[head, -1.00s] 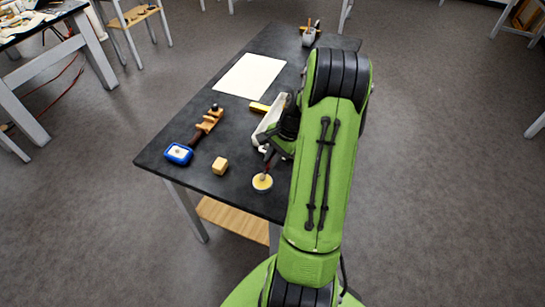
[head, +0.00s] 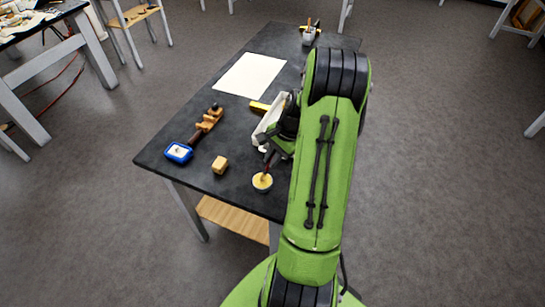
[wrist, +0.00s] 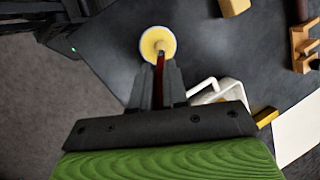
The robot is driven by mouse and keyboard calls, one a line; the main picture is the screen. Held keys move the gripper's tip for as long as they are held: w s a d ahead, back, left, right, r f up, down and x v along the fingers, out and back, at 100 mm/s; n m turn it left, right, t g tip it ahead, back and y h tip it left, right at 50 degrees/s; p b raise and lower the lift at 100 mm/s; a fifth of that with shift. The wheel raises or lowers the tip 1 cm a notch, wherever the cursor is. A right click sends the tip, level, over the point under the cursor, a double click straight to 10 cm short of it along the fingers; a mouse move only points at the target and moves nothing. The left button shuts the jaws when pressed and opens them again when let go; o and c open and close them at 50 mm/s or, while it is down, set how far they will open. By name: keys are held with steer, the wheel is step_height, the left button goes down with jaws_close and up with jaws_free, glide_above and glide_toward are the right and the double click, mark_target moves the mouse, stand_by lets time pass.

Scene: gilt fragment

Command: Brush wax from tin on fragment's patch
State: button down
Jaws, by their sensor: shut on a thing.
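The tin (head: 262,186) is a small round white tin with yellow wax, near the front edge of the dark table. It also shows in the wrist view (wrist: 149,48). My gripper (wrist: 159,72) is shut on a thin brush with a dark red handle (wrist: 159,77). The brush (head: 265,169) points down at the tin, its tip at the wax; I cannot tell how deep it is. A pale, curved piece, apparently the fragment (head: 264,133), lies just behind my gripper and is partly hidden by my arm. It also shows in the wrist view (wrist: 228,91). I cannot make out its patch.
A wooden block (head: 220,165) stands left of the tin. Farther left are a blue-rimmed box (head: 178,152) and a wooden tool (head: 210,120). A yellow item (head: 258,107) lies beyond the fragment, near a white sheet (head: 250,75). A holder (head: 309,37) stands at the far end.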

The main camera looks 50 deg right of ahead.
step_height(320, 180, up, 7)
steer(key=p, duration=0.6)
steer(key=shift+r, duration=0.1)
stand_by(0.8)
